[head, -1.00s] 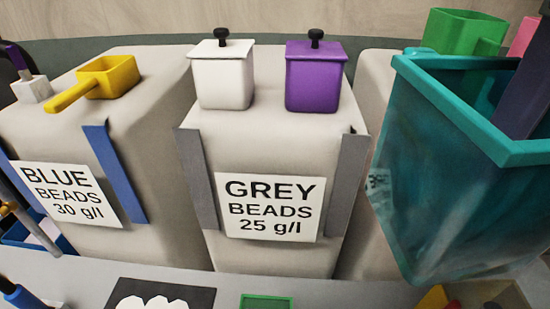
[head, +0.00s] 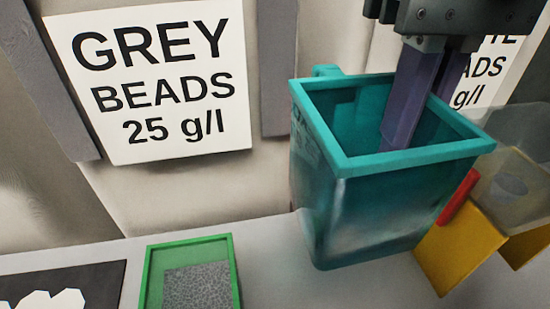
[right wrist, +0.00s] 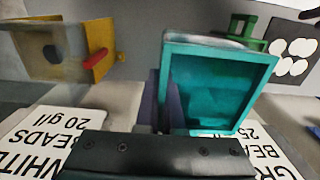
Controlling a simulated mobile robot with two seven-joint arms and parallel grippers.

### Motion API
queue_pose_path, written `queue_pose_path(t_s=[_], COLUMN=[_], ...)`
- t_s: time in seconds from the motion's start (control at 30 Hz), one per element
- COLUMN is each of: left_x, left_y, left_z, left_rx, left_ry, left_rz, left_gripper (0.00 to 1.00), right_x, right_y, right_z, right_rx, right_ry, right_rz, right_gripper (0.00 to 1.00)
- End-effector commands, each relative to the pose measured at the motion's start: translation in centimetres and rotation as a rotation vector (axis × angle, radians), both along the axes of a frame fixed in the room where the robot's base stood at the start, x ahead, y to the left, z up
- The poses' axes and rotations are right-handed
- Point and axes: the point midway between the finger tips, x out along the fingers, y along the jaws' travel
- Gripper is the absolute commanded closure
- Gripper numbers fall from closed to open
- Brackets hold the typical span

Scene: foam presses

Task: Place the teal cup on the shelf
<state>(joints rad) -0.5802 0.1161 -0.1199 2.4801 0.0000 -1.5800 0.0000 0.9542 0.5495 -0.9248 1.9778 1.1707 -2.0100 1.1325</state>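The teal cup (head: 385,215) is a square, see-through open container with a thick rim, standing out in the middle right of the head view. My right gripper (head: 425,110) comes in from above with its purple fingers at the cup's right wall, one finger inside the cup and one outside. It is shut on that wall. The right wrist view shows the teal cup (right wrist: 215,90) beside the purple fingers (right wrist: 163,105). The cup hangs over a pale flat surface (head: 285,275), and I cannot tell whether its base touches it. My left gripper is out of view.
A green tray (head: 150,270) with grey beads sits left of the cup. A yellow box (head: 455,250) with a red part is close on the right. A black card with white shapes (head: 60,290) lies at far left.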

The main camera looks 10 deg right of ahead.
Motion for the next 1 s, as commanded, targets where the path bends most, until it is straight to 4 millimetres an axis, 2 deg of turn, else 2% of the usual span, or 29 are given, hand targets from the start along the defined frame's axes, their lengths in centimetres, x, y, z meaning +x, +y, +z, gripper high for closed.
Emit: queue_pose_path(t_s=[0.13,0.4,0.5,0.77,0.9,1.0], left_x=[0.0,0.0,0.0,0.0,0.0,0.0], left_y=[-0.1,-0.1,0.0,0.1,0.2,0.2], left_z=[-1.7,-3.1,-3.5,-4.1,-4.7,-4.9], left_rx=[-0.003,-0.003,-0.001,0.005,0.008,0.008], left_ry=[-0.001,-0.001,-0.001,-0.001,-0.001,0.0], left_rz=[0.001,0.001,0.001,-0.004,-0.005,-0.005], left_gripper=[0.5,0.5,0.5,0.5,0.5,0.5], right_x=[-0.2,-0.1,-0.1,-0.1,-0.1,-0.1], right_y=[0.0,-0.1,-0.1,0.0,0.0,0.0], right_z=[-3.6,-11.3,-13.5,-16.2,-18.6,-19.5], right_rx=[0.001,-0.003,-0.002,-0.002,-0.002,-0.001], right_ry=[0.007,0.004,0.003,0.002,0.002,0.001], right_rz=[-0.001,-0.001,-0.001,0.0,0.0,0.001], right_gripper=[1.0,1.0,1.0,1.0,1.0,1.0])
